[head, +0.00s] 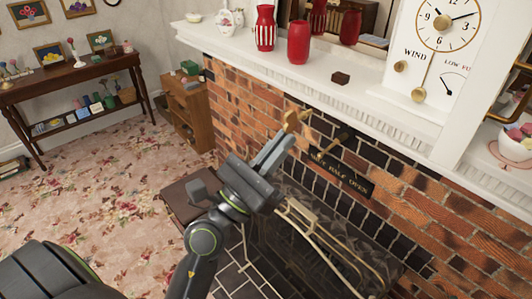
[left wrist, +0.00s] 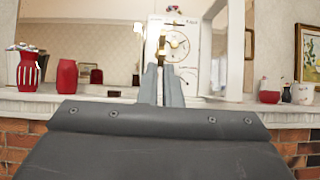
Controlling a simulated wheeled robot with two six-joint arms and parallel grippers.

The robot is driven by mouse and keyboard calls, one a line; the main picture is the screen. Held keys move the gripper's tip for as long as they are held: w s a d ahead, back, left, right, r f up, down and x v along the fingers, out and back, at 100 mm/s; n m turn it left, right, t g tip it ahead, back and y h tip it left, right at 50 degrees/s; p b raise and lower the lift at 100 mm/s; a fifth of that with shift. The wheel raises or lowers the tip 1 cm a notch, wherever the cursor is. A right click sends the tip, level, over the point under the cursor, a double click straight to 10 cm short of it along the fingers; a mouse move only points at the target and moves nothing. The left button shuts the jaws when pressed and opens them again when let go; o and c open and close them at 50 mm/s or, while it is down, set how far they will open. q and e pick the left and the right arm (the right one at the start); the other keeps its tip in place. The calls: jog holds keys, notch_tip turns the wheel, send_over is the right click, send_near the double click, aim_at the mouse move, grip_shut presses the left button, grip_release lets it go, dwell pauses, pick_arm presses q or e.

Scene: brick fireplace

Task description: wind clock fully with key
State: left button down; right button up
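The white clock (head: 461,20) stands on the mantel at the upper right, with a round dial, a gold winding fitting (head: 400,67) by the word WIND and a small gauge beside it. My right gripper is not in view.
The white mantel (head: 375,97) carries red vases (head: 299,43) and a small brown block (head: 341,78). A plaque (head: 340,172) and a handle jut from the fireplace below. A bowl (head: 515,146) sits at the right. Open carpet (head: 95,180) lies left.

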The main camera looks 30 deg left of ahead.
pick_arm(q)
jog(key=w+d+b, duration=0.3)
jog(key=w, duration=0.6)
jog(key=w+d+b, duration=0.2)
jog(key=w+d, duration=0.2)
jog(key=w, duration=0.6)
jog(key=w+d+b, duration=0.3)
jog(key=w, duration=0.7)
jog(key=shift+w+d+b, duration=0.1)
jog(key=shift+d+b, duration=0.25)
jog(key=shift+d, duration=0.05)
dwell(0.8)
jog(key=shift+w+d+b, duration=0.2)
jog(key=shift+w+b, duration=0.4)
jog(key=shift+w+d+b, duration=0.2)
jog(key=shift+w+b, duration=0.35)
jog(key=shift+w, duration=0.05)
jog(key=shift+s, duration=0.1)
dwell(0.4)
jog(key=shift+s+p, duration=0.1)
jog(key=shift+p, duration=0.3)
jog(key=shift+s+a+n+p, duration=0.3)
jog(key=shift+s+a+p, duration=0.05)
jog(key=shift+s+p, duration=0.45)
